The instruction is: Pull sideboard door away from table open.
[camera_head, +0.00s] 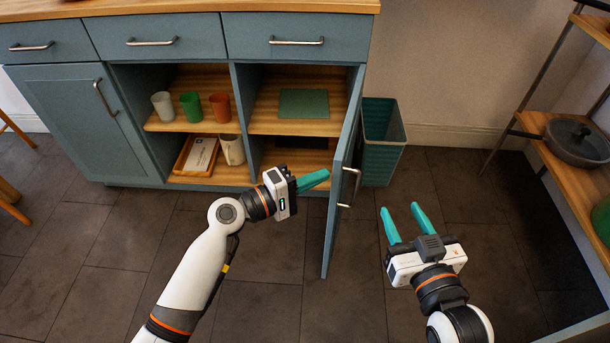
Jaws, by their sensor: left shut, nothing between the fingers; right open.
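The blue sideboard (228,95) stands ahead with its right-hand door (333,215) swung well out towards me, seen nearly edge-on. The door's metal handle (351,187) is on its right side. The left-hand door (80,120) is closed. My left gripper (326,176) is shut and empty, on the inner side of the open door, its teal fingers pointing at it; I cannot tell whether the tips touch it. My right gripper (400,214) is open and empty, to the right of the door and apart from the handle.
Cups (190,107), a tray (197,157) and a green board (303,104) sit on the open shelves. A teal bin (382,140) stands right of the sideboard. A rack with a pan (577,142) is at the right. The floor between is clear.

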